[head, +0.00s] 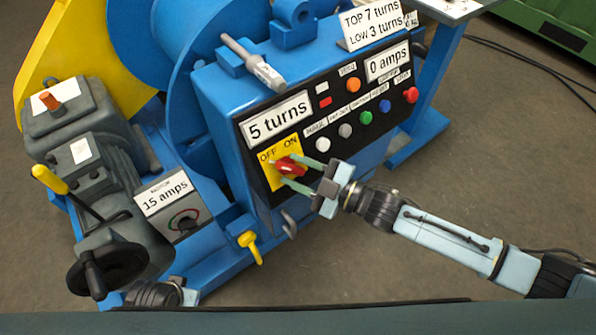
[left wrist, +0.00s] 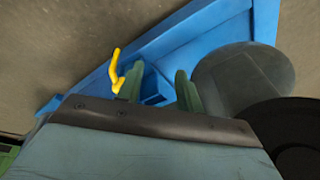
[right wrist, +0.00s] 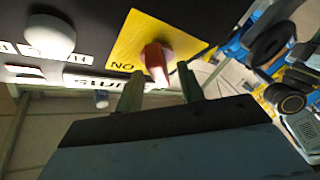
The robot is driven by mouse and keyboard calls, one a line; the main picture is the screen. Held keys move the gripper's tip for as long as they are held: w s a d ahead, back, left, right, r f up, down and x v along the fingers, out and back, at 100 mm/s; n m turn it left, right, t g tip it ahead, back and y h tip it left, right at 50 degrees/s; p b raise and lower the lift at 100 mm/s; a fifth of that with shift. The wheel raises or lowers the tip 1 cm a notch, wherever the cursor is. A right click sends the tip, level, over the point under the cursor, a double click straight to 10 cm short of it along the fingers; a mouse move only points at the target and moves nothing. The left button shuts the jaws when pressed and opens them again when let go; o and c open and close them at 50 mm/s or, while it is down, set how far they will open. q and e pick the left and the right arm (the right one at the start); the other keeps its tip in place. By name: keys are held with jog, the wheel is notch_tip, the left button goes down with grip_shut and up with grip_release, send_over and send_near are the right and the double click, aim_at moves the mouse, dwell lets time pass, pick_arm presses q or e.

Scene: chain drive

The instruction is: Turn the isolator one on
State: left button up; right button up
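The isolator is a red knob (head: 290,167) on a yellow plate (head: 267,177) marked OFF and ON, on the black front panel of the blue machine. The knob also shows in the right wrist view (right wrist: 157,62). My right gripper (head: 292,170) is at the knob, one finger on each side. In the right wrist view its fingers (right wrist: 160,78) stand apart with the knob between and just beyond their tips; I cannot make out contact. The knob's exact angle is hard to tell. My left gripper (left wrist: 158,82) is open and empty, low beside the machine.
White, grey, green, blue and red buttons (head: 345,130) line the panel above the knob. A yellow lever (head: 250,245) sticks out below. A grey motor (head: 95,160) with a black handwheel (head: 108,268) stands left.

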grip_shut()
dwell(0.3)
